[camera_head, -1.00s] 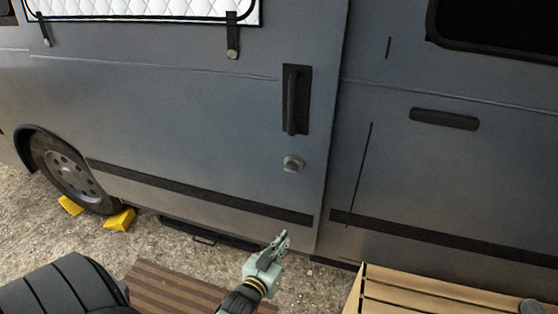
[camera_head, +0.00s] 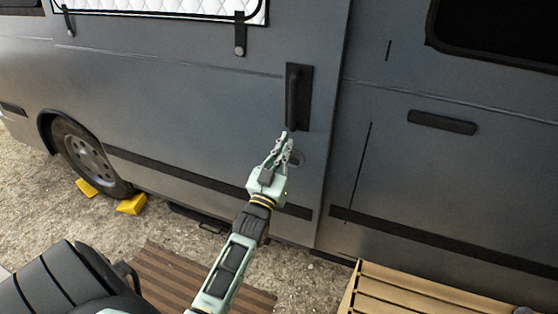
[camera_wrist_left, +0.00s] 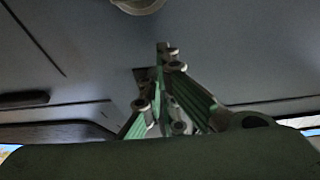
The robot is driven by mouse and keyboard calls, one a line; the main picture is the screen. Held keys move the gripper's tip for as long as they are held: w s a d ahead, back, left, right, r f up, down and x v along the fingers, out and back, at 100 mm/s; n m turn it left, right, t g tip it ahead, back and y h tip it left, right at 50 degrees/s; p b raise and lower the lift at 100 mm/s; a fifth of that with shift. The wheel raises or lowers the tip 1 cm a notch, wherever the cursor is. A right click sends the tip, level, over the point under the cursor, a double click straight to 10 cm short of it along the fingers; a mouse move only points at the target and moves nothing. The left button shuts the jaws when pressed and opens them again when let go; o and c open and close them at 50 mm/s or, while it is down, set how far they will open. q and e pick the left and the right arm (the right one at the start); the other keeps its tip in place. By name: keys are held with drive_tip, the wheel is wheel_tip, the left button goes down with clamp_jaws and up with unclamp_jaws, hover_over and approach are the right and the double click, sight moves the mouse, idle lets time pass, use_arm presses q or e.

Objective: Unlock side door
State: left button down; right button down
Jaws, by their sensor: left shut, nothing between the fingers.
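The grey side door (camera_head: 200,110) of the van is closed. Its black vertical handle (camera_head: 292,95) sits in a dark recess. Just below is the round lock (camera_head: 298,158), partly hidden behind my left gripper (camera_head: 284,138). That gripper is shut and empty, its fingertips over the area between handle and lock in the head view. I cannot tell whether it touches the door. In the left wrist view the lock (camera_wrist_left: 138,4) is cut by the top edge, and the shut fingers (camera_wrist_left: 165,60) cover part of the dark recess. My right gripper is out of view.
A slatted wooden table (camera_head: 430,290) stands at lower right. A brown slatted mat (camera_head: 180,275) lies on the gravel. Yellow chocks (camera_head: 131,204) sit by the wheel (camera_head: 88,155). A dark step (camera_head: 195,217) is under the door.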

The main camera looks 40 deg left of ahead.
sight(293, 162)
use_arm(q)
drive_tip(key=shift+n, duration=0.4)
drive_tip(key=f, duration=0.4)
drive_tip(key=shift+s+f, duration=0.1)
drive_tip(key=shift+s, duration=0.1)
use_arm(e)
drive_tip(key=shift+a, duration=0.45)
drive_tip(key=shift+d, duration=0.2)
use_arm(q)
drive_tip(key=shift+a+n+y, duration=0.2)
drive_tip(key=shift+n+y, duration=0.1)
drive_tip(key=shift+n, duration=0.3)
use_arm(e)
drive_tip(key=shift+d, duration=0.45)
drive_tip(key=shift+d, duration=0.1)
